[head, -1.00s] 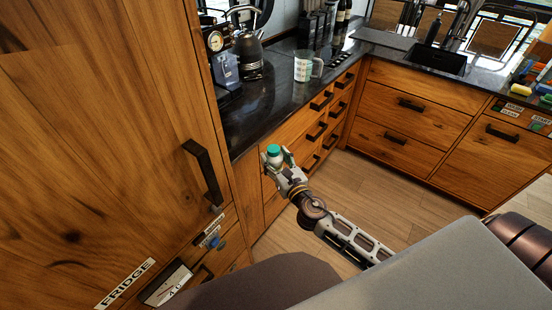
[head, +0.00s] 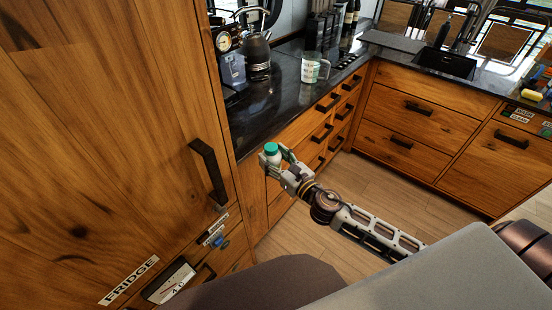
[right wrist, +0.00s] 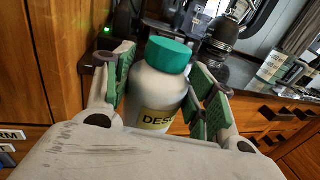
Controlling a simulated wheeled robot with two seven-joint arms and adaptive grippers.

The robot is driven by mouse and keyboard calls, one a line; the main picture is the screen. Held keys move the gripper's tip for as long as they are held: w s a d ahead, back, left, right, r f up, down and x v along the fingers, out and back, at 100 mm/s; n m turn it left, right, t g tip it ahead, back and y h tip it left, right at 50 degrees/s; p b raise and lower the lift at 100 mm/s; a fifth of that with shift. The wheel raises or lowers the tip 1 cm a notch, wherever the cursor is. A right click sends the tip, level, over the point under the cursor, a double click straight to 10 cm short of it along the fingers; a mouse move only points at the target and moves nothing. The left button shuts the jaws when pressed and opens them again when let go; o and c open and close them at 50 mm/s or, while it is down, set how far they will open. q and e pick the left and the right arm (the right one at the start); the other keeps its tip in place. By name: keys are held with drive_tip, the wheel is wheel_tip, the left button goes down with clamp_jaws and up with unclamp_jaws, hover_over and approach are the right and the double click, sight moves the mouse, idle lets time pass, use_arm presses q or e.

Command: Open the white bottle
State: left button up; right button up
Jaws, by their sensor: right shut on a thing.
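The white bottle (right wrist: 156,94) has a green cap (right wrist: 169,55) and a yellow label whose visible letters read "DES". The cap sits on the bottle. My right gripper (right wrist: 165,90) is shut on the bottle's body, with a green-padded finger on each side, and the cap stands above the fingers. In the head view the bottle (head: 271,157) is held upright in my right gripper (head: 273,161), in front of the drawers near the counter's edge. The lower part of the bottle is hidden by the gripper. My left gripper is not in view.
A dark counter (head: 262,110) carries a kettle (head: 257,55), a coffee machine (head: 228,65) and a measuring cup (head: 313,68). A tall wooden fridge door (head: 110,130) with a black handle (head: 208,172) stands at left. The wooden floor (head: 375,190) is clear.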

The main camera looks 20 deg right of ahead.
sight(266, 155)
drive_tip(key=shift+s+a+r+n+g+y, duration=0.2)
drive_tip(key=shift+a+r+n+y, duration=0.2)
drive_tip(key=shift+r+y, duration=0.15)
drive_tip(key=shift+s+a+r+n+g+y, duration=0.1)
drive_tip(key=shift+a+r+n+g+y, duration=0.1)
drive_tip(key=shift+a+r+n+y, duration=0.3)
drive_tip(key=shift+s+a+r+n+g+y, duration=0.15)
drive_tip(key=shift+a+r+n+g+y, duration=0.2)
drive_tip(key=shift+y, duration=0.25)
drive_tip(key=shift+s+a+r+n+g+y, duration=0.15)
drive_tip(key=shift+a+r+n+g+y, duration=0.1)
drive_tip(key=shift+r+y, duration=0.25)
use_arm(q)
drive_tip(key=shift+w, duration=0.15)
use_arm(e)
drive_tip(key=shift+s+a+r+n+g+y, duration=0.2)
drive_tip(key=shift+a+r+n+g+y, duration=0.2)
drive_tip(key=shift+r+y, duration=0.15)
drive_tip(key=shift+s+a+r+n+g+y, duration=0.15)
drive_tip(key=shift+a+r+n+g+y, duration=0.15)
drive_tip(key=shift+a+r+n+y, duration=0.15)
clamp_jaws()
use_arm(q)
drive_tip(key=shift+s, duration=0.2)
use_arm(e)
drive_tip(key=shift+r, duration=0.15)
